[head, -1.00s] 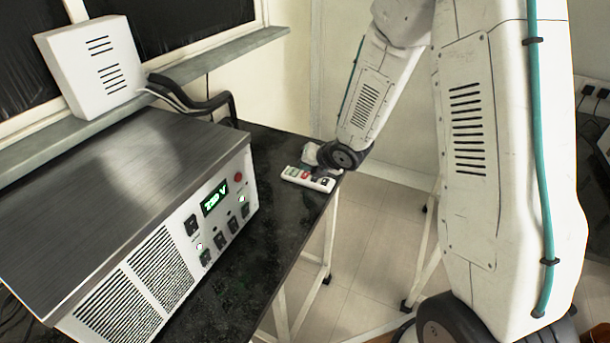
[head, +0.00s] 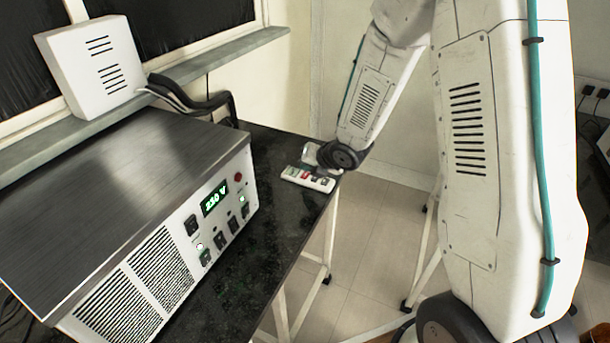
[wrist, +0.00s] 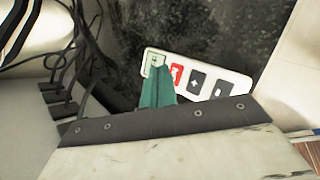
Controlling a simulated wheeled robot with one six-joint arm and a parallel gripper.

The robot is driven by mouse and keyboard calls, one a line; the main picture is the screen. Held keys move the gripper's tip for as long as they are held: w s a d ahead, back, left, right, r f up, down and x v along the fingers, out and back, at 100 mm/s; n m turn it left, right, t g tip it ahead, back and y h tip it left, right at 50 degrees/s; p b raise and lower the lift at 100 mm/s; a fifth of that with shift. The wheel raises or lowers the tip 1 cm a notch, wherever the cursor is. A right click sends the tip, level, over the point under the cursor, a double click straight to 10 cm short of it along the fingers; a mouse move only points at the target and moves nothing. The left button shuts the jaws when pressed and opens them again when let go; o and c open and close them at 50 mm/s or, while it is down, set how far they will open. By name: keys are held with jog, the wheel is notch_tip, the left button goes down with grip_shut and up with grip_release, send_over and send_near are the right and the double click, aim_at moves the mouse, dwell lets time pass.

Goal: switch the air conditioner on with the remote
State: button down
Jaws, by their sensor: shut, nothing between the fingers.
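The white remote (head: 308,179) lies on the dark bench top near its right edge, with its row of buttons facing up. I cannot identify an air conditioner for certain.
A large metal-topped unit (head: 120,165) with a lit voltage display fills the left of the bench. A white slotted box (head: 92,68) stands on the window ledge. Dark cables (head: 195,102) run behind the unit. Clear bench top (head: 275,215) lies between unit and remote.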

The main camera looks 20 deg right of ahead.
aim_at(308, 178)
jog(key=shift+f, duration=0.15)
dwell(0.7)
jog(key=shift+f, duration=0.3)
jog(key=shift+f, duration=0.3)
dwell(0.7)
jog(key=shift+r, duration=3.25)
